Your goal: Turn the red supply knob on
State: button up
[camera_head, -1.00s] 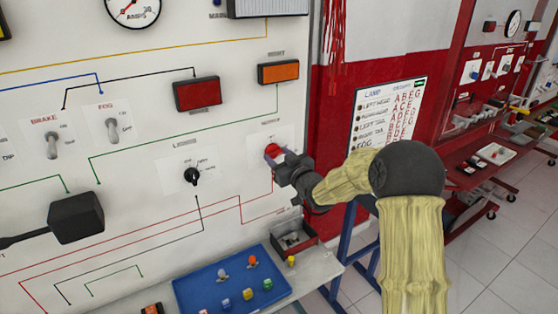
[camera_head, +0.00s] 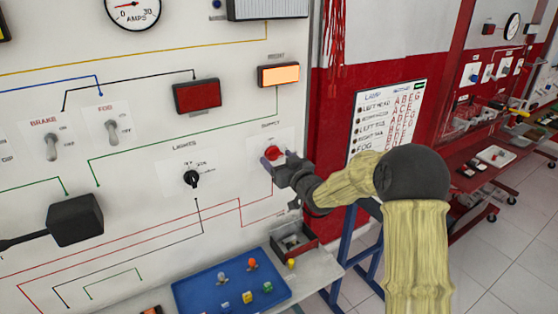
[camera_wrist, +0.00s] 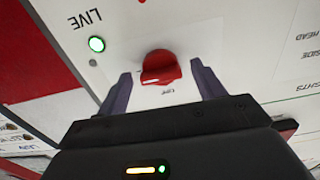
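The red supply knob (camera_head: 273,152) is on the white panel, beside my gripper in the head view. In the wrist view the red knob (camera_wrist: 160,68) sits between the two finger tips, with white panel showing on both sides of it. My gripper (camera_head: 277,163) is at the panel and appears open; its dark fingers (camera_wrist: 162,88) are spread and apart from the knob in the wrist view. A round green lamp (camera_wrist: 97,44) beside the word LIVE is lit. The knob's label is only partly readable.
The orange lamp (camera_head: 278,75) above the knob glows brightly. The red lamp (camera_head: 197,96) looks dark. A black lights knob (camera_head: 191,178) and toggle switches (camera_head: 112,131) are to the left. Below are a blue tray (camera_head: 190,293) with small parts and a red-edged bin (camera_head: 312,246).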

jog(key=b+v, duration=0.3)
jog(key=v, duration=1.4)
jog(key=shift+s+d, duration=0.15)
jog(key=s+d+f+m+g+h+p, duration=0.4)
jog(key=s+d+g+h+p, duration=0.15)
jog(key=d+h, duration=0.25)
jog(key=s+d+f+m+g+h+p, duration=0.1)
jog(key=s+g, duration=0.2)
jog(key=s, duration=0.5)
jog(key=s+d+m+g+h+p, duration=0.1)
jog(key=s+g, duration=0.3)
jog(key=s, duration=0.5)
jog(key=shift+d+f+m+p, duration=0.3)
jog(key=shift+f+p, duration=0.1)
jog(key=shift+c, duration=0.2)
